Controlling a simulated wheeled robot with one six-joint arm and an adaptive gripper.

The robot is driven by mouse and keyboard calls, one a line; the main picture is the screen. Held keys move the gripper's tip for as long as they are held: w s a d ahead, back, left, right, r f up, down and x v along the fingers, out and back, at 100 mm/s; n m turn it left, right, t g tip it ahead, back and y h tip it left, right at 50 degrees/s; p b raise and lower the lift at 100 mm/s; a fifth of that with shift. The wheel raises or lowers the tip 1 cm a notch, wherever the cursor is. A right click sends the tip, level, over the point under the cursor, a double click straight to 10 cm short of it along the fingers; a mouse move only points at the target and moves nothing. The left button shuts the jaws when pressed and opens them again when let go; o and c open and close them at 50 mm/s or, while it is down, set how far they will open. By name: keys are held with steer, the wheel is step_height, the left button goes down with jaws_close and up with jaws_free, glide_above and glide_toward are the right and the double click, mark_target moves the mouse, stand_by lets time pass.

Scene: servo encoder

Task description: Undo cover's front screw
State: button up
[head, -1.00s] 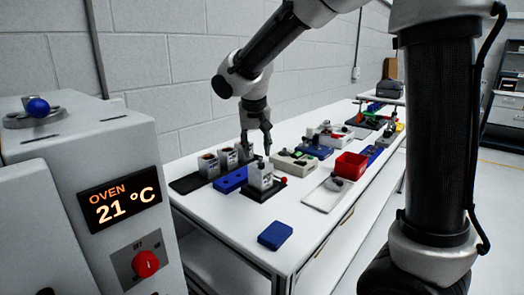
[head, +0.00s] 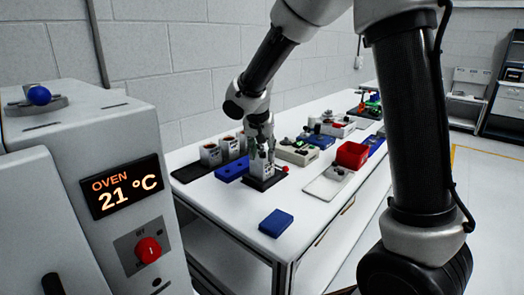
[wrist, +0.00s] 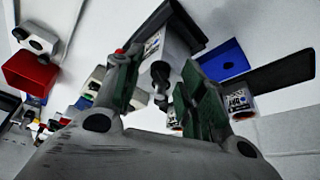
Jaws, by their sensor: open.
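A grey-white servo unit (head: 262,168) stands upright in a black fixture (head: 253,184) with a red knob (head: 286,168) at its right, near the table's front. My gripper (head: 263,150) points down at the top of the unit. In the wrist view my gripper (wrist: 162,88) has its two dark green finger pads apart, with dark rounded parts (wrist: 160,76) showing between them. The labelled servo unit (wrist: 178,42) shows just beyond the fingers. I cannot tell whether the fingers touch it. The cover's front screw cannot be made out clearly.
Several similar units (head: 210,154) stand on a dark strip at the left, behind a blue block (head: 232,170). A red bin (head: 352,154) and a white tray (head: 327,184) lie to the right. A blue pad (head: 276,222) lies nearer. An oven (head: 100,190) stands at the left.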

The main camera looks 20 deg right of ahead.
jaws_close()
steer(key=shift+d+n+t+y, duration=0.15)
steer(key=shift+n+y, duration=0.3)
steer(key=shift+n, duration=0.75)
steer(key=shift+d+n+t+y, duration=0.15)
steer(key=shift+n+y, duration=0.3)
steer(key=shift+n, duration=0.75)
steer(key=shift+a, duration=0.1)
jaws_free()
steer(key=v, duration=1.2)
